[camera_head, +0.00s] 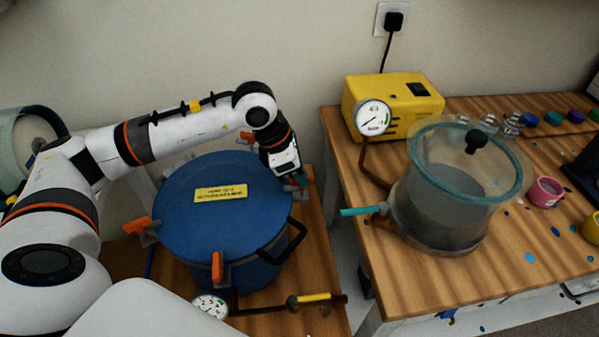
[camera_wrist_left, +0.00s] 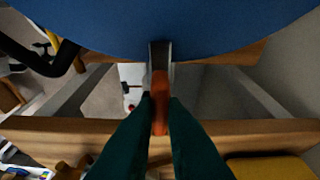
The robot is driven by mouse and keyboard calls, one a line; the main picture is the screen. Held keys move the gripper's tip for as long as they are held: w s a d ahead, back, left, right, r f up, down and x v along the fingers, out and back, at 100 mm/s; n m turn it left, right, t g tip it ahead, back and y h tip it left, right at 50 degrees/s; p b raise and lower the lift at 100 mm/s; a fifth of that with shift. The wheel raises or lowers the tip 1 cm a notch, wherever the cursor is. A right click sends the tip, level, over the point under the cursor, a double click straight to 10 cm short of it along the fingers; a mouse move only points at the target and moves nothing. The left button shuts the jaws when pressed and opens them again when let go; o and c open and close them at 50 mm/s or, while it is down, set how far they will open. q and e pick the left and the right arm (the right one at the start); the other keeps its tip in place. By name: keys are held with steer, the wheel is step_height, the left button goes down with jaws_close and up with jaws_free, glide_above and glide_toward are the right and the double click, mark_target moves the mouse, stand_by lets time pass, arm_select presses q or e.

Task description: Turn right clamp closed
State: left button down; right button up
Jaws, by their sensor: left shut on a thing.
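A blue pressure pot (camera_head: 200,215) with a flat lid and a yellow label stands on the wooden table at the left. My left gripper (camera_head: 299,182) reaches over the lid to the pot's right side. In the left wrist view, its teal fingers (camera_wrist_left: 160,100) are shut on the orange lever of the right clamp (camera_wrist_left: 160,118). The clamp's metal part is against the pot's rim. In the head view the gripper mostly hides this clamp. Other orange clamps are at the left (camera_head: 138,226), front (camera_head: 217,270) and back (camera_head: 247,136) of the pot. My right gripper is out of view.
A black handle (camera_head: 296,240) sticks out at the pot's front right, with a gauge (camera_head: 210,305) and yellow-handled valve (camera_head: 312,298) below. Across a gap, the right table holds a clear vacuum chamber (camera_head: 445,200), a yellow pump (camera_head: 395,100) and small cups.

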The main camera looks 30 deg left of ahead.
arm_select(q)
steer(key=shift+r, duration=0.1)
steer(key=c, duration=1.5)
jaws_free()
steer(key=b+v, duration=0.1)
steer(key=v, duration=1.1)
steer(key=shift+a, duration=0.15)
